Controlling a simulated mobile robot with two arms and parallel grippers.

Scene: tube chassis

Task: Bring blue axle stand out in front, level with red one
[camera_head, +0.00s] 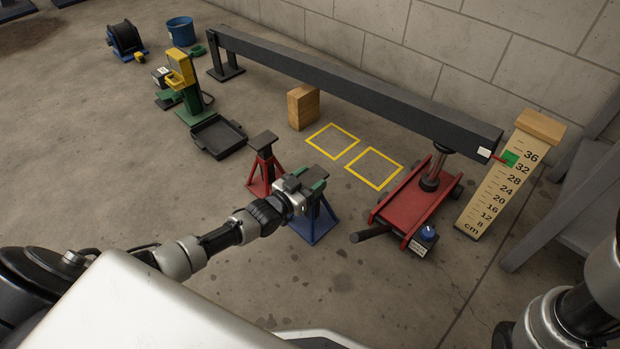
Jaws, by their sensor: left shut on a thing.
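The blue axle stand (315,228) stands upright on or just above the floor near the middle of the head view; I cannot tell if its feet touch. My left gripper (303,184) is shut on its top and hides much of it. The red axle stand (264,165) stands just to the left of it and a little farther back, with a dark saddle on top. Part of my right arm shows at the right edge, but its gripper is not visible.
A long dark beam (350,88) rests on a red trolley jack (416,200) at its right end. Two yellow floor squares (374,169) lie under it, near a wooden block (303,107). A height scale (505,175) stands right. A black tray (218,137) lies left. Front floor is clear.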

